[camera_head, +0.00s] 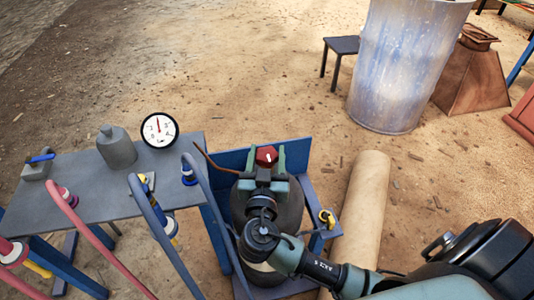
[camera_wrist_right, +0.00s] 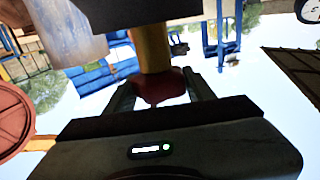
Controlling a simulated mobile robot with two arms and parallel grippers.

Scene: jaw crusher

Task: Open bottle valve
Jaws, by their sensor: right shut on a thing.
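The bottle valve's red knob (camera_head: 267,155) sits above a dark bottle (camera_head: 288,214) that stands in a blue frame. My right gripper (camera_head: 263,164) reaches in from the lower right over the bottle. Its two green fingers are on either side of the red knob, shut on it. In the right wrist view the red knob (camera_wrist_right: 158,88) is between the fingers, with a yellow valve body (camera_wrist_right: 152,47) beside it. My gripper and arm hide much of the bottle and the valve body. My left gripper is not in view.
A grey table (camera_head: 88,183) at left carries a white gauge (camera_head: 159,130) and a grey cylinder (camera_head: 116,148). Red and blue hoses arc in front of it. A beige roll (camera_head: 362,205) lies right of the bottle. A metal barrel (camera_head: 400,65) stands behind.

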